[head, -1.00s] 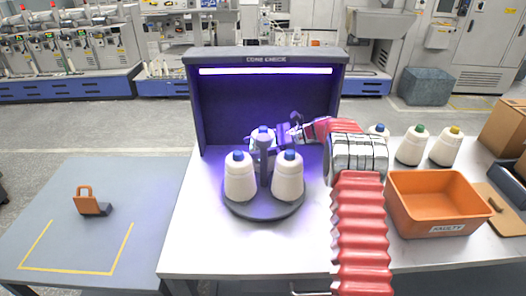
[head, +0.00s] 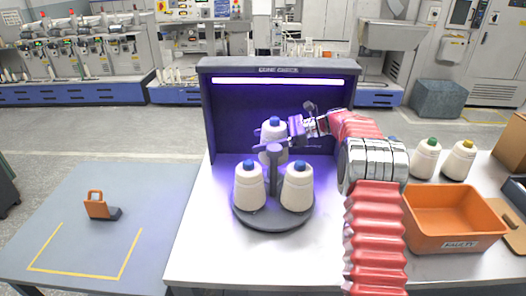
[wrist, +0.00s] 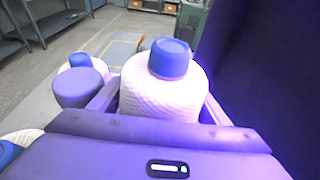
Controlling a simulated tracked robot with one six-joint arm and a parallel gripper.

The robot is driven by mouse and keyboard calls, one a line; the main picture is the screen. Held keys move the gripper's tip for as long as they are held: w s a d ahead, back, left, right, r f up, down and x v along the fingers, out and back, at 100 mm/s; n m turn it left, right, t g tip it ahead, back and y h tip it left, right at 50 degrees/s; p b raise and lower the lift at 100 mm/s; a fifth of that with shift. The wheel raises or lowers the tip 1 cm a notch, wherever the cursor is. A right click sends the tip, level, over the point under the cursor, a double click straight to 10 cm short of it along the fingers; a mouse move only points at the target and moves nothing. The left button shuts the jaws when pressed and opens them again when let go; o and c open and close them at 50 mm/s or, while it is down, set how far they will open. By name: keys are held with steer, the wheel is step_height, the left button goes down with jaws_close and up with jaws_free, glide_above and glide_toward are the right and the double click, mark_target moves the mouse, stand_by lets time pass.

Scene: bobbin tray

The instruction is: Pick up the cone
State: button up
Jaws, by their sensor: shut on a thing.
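A white cone with a blue tip (head: 271,131) is at the back of the round dark stand (head: 240,218), inside the lit booth. My gripper (head: 284,144) is shut on this cone from the right and holds it raised above the stand. In the wrist view the held cone (wrist: 160,98) is upright between the jaws; its lower part is hidden. Two more blue-tipped cones, a left one (head: 249,188) and a right one (head: 296,188), stand at the front of the stand, around its central post (head: 275,172).
The dark booth (head: 232,120) walls the back of the white table. An orange bin (head: 445,243) labelled FAULTY stands right of my arm. A green-tipped cone (head: 426,160) and a yellow-tipped cone (head: 459,161) stand behind it. The left table holds an orange-handled object (head: 99,207) and a yellow outline.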

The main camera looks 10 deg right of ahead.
steer(key=s+d, duration=0.1)
steer(key=d, duration=0.8)
steer(key=s+d, duration=0.2)
steer(key=d, duration=0.6)
steer(key=shift+s+d, duration=0.25)
steer(key=shift+d, duration=0.1)
step_height(320, 180, up, 10)
stand_by(0.5)
steer(key=shift+s+f, duration=0.1)
steer(key=shift+f, duration=0.05)
